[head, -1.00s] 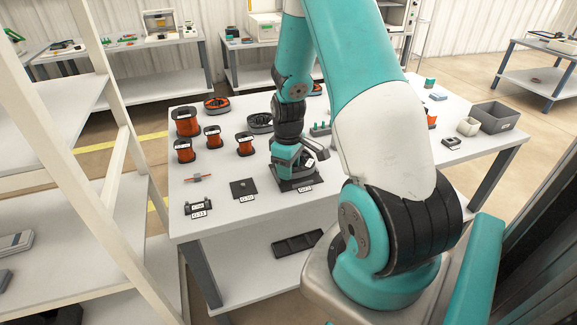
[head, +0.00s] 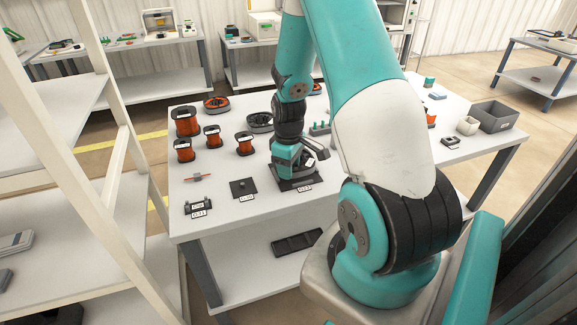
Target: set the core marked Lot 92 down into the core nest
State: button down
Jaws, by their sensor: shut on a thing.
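My gripper (head: 296,170) is low over the front middle of the white table, pointing down. It is shut on a dark thing with a white label (head: 310,162), which I take to be the Lot 92 core; its marking is too small to read. Directly below is a dark flat plate with a white tag at its front (head: 297,185), which looks like the core nest. The gripper hides most of the plate and the core's underside. I cannot tell whether the core touches the plate.
Several copper wire spools stand at the table's left, one large (head: 186,121) at the back. A smaller dark square plate (head: 243,188) lies left of the gripper, and a tagged stand (head: 198,207) sits near the front-left corner. A grey bin (head: 494,116) is at the right end.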

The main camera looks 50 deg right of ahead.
jog(key=shift+f+b, duration=0.6)
jog(key=shift+f, duration=0.3)
dwell(0.4)
jog(key=c, duration=0.6)
grip_release()
jog(key=shift+o, duration=0.2)
jog(key=shift+r, duration=0.1)
notch_tip(320, 180, up, 5)
jog(key=p, duration=0.4)
jog(key=shift+p, duration=0.3)
notch_tip(320, 180, up, 17)
jog(key=shift+r+p, duration=0.15)
jog(key=shift+p, duration=0.15)
